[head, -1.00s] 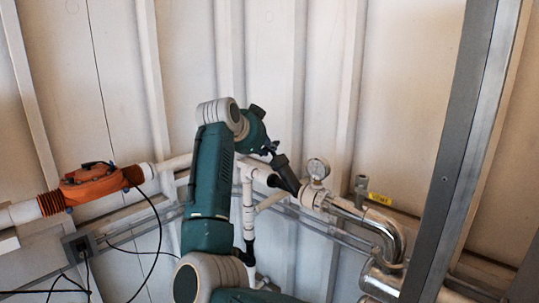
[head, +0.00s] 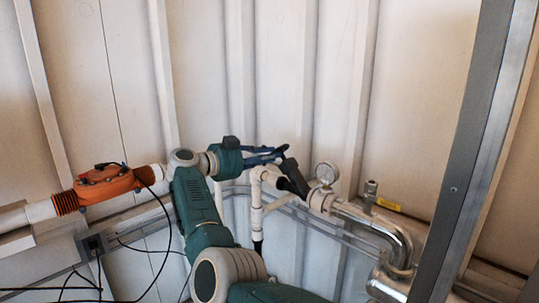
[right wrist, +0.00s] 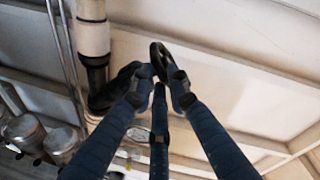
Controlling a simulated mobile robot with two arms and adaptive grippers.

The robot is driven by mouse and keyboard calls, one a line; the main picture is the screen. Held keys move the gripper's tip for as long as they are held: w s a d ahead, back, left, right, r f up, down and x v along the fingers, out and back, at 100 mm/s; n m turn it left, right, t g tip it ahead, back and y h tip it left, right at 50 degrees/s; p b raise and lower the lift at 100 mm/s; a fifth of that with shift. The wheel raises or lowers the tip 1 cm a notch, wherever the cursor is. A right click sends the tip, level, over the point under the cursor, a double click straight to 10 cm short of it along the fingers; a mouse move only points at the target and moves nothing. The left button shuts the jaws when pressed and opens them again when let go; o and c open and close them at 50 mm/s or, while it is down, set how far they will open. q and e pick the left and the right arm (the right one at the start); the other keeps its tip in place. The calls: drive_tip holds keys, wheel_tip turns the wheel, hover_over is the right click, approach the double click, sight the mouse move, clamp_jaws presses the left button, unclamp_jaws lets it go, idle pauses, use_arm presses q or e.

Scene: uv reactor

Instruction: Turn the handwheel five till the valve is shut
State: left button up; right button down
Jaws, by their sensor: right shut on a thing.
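The handwheel shows in the right wrist view as a black ring (right wrist: 160,58) at the fingertips, seen nearly edge-on. The dark valve body (right wrist: 115,88) sits beside it on a pipe. In the head view the same dark valve body (head: 293,177) leans on the white pipe, left of a gauge. My right gripper (head: 280,154) reaches it from the left, its blue fingers at the upper end of the valve. In the right wrist view the fingers of my right gripper (right wrist: 160,82) are closed around the wheel's near rim. My left gripper is not in view.
A round pressure gauge (head: 326,172) and a shiny curved metal pipe (head: 395,240) stand right of the valve. An orange fitting (head: 105,184) with black cables sits at the left. A grey upright post (head: 465,170) crosses the right side. A ribbed wall lies behind.

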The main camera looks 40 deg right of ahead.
idle(0.6)
drive_tip(key=c, duration=1.6)
unclamp_jaws()
drive_tip(key=shift+c, duration=0.2)
drive_tip(key=shift+a, duration=0.1)
drive_tip(key=a+r, duration=0.1)
drive_tip(key=a, duration=1)
drive_tip(key=shift+w+a+r, duration=0.2)
drive_tip(key=shift+w+a, duration=0.15)
drive_tip(key=shift+w, duration=0.05)
